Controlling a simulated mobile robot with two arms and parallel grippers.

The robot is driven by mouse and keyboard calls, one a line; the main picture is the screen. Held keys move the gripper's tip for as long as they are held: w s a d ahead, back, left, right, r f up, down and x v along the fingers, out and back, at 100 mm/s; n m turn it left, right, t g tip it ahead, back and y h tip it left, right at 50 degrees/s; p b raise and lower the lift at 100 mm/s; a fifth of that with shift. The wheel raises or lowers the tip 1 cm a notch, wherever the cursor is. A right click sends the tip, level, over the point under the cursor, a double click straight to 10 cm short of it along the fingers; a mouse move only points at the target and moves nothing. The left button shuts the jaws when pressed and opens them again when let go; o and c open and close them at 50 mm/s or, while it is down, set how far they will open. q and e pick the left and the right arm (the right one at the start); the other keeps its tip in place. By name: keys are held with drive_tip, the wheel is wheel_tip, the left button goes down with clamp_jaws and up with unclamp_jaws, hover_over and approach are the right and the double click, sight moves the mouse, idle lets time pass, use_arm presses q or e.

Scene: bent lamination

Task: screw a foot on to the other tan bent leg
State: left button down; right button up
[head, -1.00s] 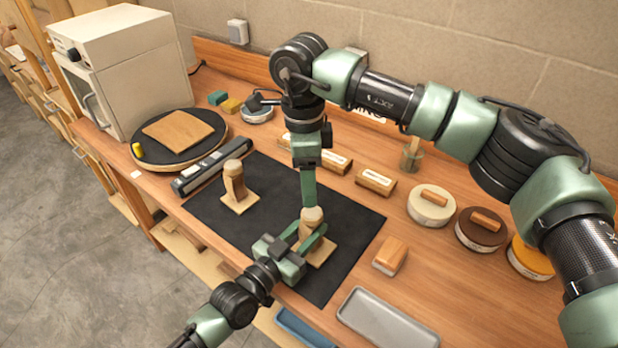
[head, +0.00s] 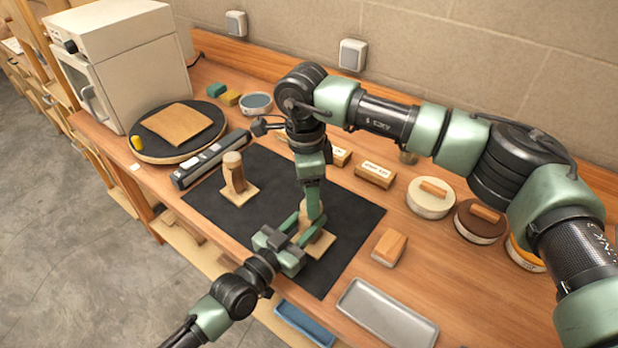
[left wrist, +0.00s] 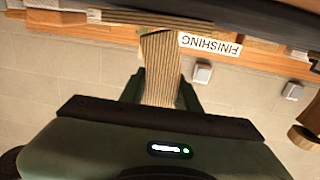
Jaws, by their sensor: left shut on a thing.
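One tan bent leg (head: 306,238) stands on a square tan plate (head: 318,246) on the black mat. My left gripper (head: 304,229) is shut on this leg from the front. In the left wrist view its laminated layers (left wrist: 160,65) show between the fingers. My right gripper (head: 313,204) points down at the top of the leg and covers most of it. Whether its fingers are closed on a foot there is hidden. The other tan bent leg (head: 235,176) stands on its own plate to the left, with a round foot (head: 232,158) on top.
The black mat (head: 215,205) is clear between the legs. A grey tray (head: 388,314) and a wood-backed block (head: 390,247) are to the right. A grey bar tool (head: 210,158) and a round turntable (head: 150,152) lie left. Round tins, including a white one (head: 431,198), stand at right.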

use_arm(q)
drive_tip(key=shift+f, duration=0.25)
use_arm(e)
drive_tip(key=shift+f, duration=1)
drive_tip(key=shift+d, duration=0.1)
clamp_jaws()
drive_tip(key=m, duration=0.4)
drive_tip(key=shift+m, duration=0.4)
drive_tip(key=m, duration=0.4)
drive_tip(key=shift+o, duration=0.8)
unclamp_jaws()
use_arm(q)
drive_tip(key=shift+r, duration=0.1)
use_arm(e)
wheel_tip(320, 180, up, 12)
drive_tip(key=shift+w+a, duration=0.2)
drive_tip(key=shift+a, duration=0.1)
